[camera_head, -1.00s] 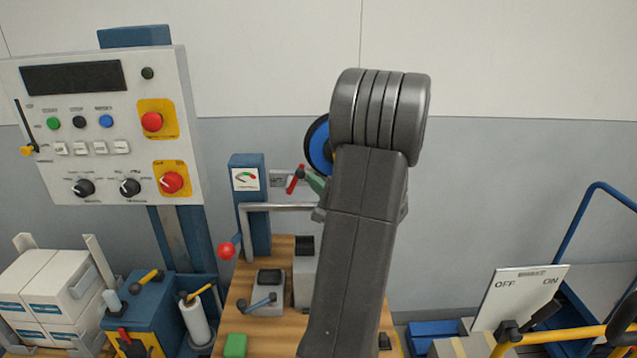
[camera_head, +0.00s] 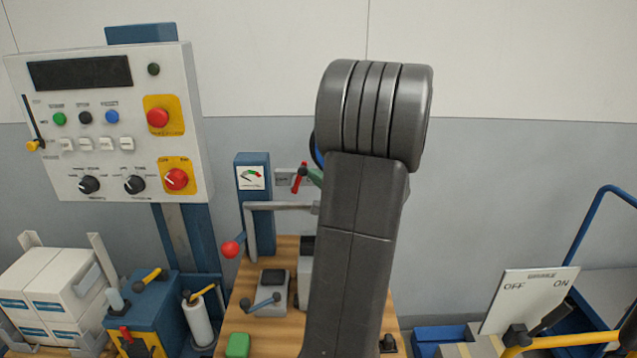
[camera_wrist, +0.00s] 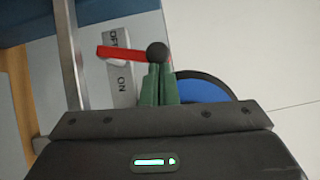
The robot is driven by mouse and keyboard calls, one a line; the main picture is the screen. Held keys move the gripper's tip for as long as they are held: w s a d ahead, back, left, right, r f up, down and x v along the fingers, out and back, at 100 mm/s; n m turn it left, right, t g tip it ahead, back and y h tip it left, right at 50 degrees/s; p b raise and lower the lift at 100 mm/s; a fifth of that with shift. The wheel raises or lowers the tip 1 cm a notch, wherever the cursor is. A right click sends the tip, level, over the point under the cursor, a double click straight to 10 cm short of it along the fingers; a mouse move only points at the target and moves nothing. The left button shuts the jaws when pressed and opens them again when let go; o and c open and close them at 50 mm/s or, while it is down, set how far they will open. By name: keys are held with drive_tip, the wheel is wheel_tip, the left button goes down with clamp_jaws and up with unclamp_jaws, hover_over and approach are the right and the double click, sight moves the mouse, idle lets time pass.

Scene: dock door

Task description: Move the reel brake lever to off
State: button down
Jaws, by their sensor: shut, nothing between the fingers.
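The reel brake lever is a red bar (camera_wrist: 120,53) with a black round knob (camera_wrist: 157,51) at one end in the wrist view. It lies across a grey plate (camera_wrist: 124,95) marked OFF and ON, nearer the OFF lettering. In the head view the red lever (camera_head: 298,180) is small, left of my arm. My gripper (camera_wrist: 157,68) has its green fingers shut and empty, with the tips close at the black knob; I cannot tell whether they touch. In the head view my gripper (camera_head: 315,177) is partly hidden by my arm. The blue reel (camera_wrist: 205,90) is partly hidden behind the fingers.
A grey metal rail (camera_head: 280,206) runs just below the lever. A gauge post (camera_head: 252,205) and a red-knobbed lever (camera_head: 230,249) stand left. A wooden bench (camera_head: 265,325) carries small controls. Another OFF/ON board (camera_head: 525,300) stands right. A button panel (camera_head: 110,120) is far left.

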sight(303, 171)
drive_tip(key=a+n+b, duration=0.1)
drive_tip(key=a+r+n+g+h+b, duration=0.1)
drive_tip(key=a+n, duration=0.1)
drive_tip(key=shift+a+r+g+h+b, duration=0.15)
drive_tip(key=shift+r+g+h+b, duration=0.15)
drive_tip(key=shift+g+b, duration=0.1)
drive_tip(key=a+n, duration=0.1)
drive_tip(key=h, duration=0.1)
drive_tip(key=a+n+g+h, duration=0.1)
drive_tip(key=shift+a+r+n, duration=0.25)
drive_tip(key=shift+a+n, duration=0.05)
drive_tip(key=shift+r+p, duration=0.1)
drive_tip(key=shift+p, duration=0.2)
drive_tip(key=shift+r+p, duration=0.35)
drive_tip(key=shift+r, duration=0.35)
